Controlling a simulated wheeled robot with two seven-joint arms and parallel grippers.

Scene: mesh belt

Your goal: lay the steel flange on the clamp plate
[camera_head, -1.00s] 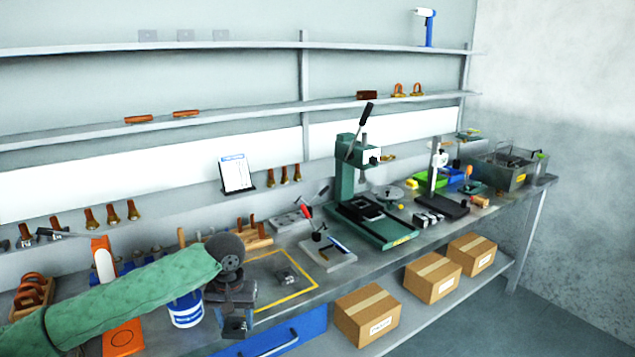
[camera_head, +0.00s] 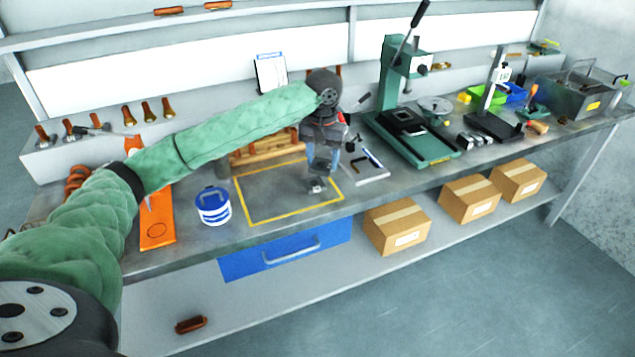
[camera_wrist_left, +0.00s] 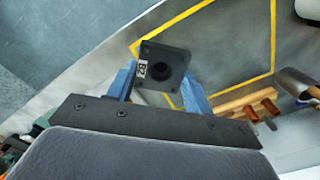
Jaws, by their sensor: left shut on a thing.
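The steel flange (camera_wrist_left: 163,68) is a dark grey square piece with a round hole in the middle, holes near its corners and a small white label. My left gripper (camera_wrist_left: 160,86) is shut on it, with a blue finger on either side. In the head view the left gripper (camera_head: 318,178) points down inside the yellow-outlined area, and the flange (camera_head: 317,187) shows small at its tips. I cannot tell whether it still touches the bench. The clamp plate (camera_head: 372,173), pale grey and apparently with a red-handled clamp, lies just right, partly hidden by my gripper. My right gripper is not in view.
A yellow outline (camera_head: 262,219) marks a mostly bare patch of bench. A blue-and-white tub (camera_head: 213,206) stands left of it, and a wooden rack (camera_head: 265,150) behind it. A green press (camera_head: 410,125) stands right of the clamp plate.

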